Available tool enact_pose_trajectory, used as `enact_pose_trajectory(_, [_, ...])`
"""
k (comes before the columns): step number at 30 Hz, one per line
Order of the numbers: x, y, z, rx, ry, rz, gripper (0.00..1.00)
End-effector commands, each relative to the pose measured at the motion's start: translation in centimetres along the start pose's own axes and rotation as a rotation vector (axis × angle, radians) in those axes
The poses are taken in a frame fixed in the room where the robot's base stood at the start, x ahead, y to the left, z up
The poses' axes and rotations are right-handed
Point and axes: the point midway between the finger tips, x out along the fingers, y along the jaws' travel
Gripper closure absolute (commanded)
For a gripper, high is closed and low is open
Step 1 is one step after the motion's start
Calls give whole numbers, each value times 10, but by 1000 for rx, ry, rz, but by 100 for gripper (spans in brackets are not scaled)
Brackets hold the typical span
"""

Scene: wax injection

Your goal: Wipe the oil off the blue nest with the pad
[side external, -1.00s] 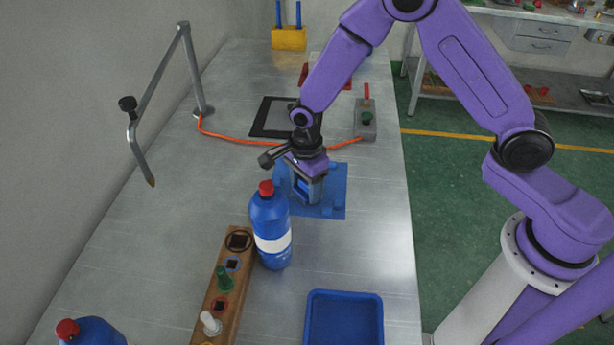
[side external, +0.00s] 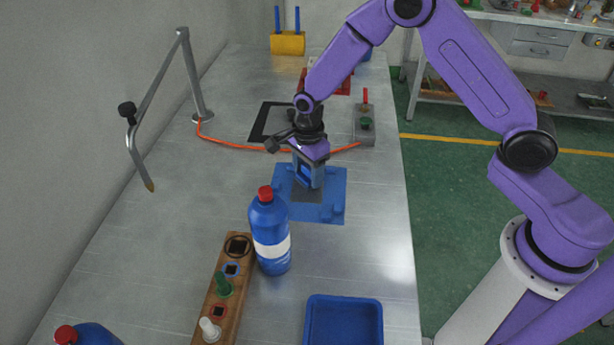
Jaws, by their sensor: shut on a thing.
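The blue nest (side external: 329,213) is a flat blue plate with raised parts, lying on the metal table in the middle of the side view. My gripper (side external: 311,183) is over the far middle part of the nest, pointing down and slightly tilted. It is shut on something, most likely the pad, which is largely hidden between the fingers. I cannot tell whether the pad touches the nest.
A blue bottle with a red cap (side external: 270,237) stands close in front of the nest. A wooden rack (side external: 234,288) and a blue tray (side external: 343,325) are nearer. Behind are a grey switch box (side external: 364,126), an orange cable (side external: 240,144) and a black-framed mat (side external: 262,122).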

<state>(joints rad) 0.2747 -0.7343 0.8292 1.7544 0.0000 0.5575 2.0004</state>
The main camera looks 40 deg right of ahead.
Motion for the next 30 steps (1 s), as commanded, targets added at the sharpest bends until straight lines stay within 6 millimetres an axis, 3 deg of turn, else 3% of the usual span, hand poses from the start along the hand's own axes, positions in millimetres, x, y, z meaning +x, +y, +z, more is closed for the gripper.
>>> enact_pose_trajectory(2, [0, 2, -5, 2, 1, 2, 71])
enact_pose_trajectory(30, [0, 51, 49, 1, 1, 2, 71])
